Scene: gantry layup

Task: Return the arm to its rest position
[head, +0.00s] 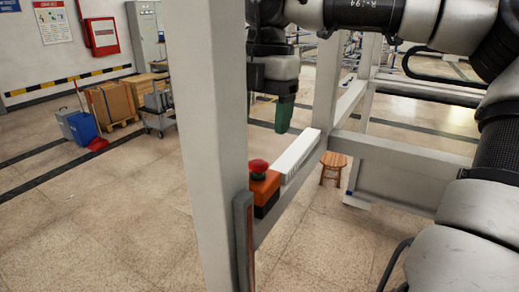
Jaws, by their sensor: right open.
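My right arm (480,215) comes in from the lower right, rises along the right side and bends over the top of the view. Its gripper (284,118) hangs downward with green fingers, behind the grey gantry post (205,150) and just above the white bar on the gantry beam. The gripper is open and holds nothing that I can see. From this angle the fingers overlap. My left gripper is not in view.
A red emergency button on an orange box (264,185) sits on the gantry beam beside the post. A white bar (298,152) lies along the beam. A wooden stool (333,166) stands beyond. Cartons (112,103) and a blue bin (84,128) are at back left; the left floor is clear.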

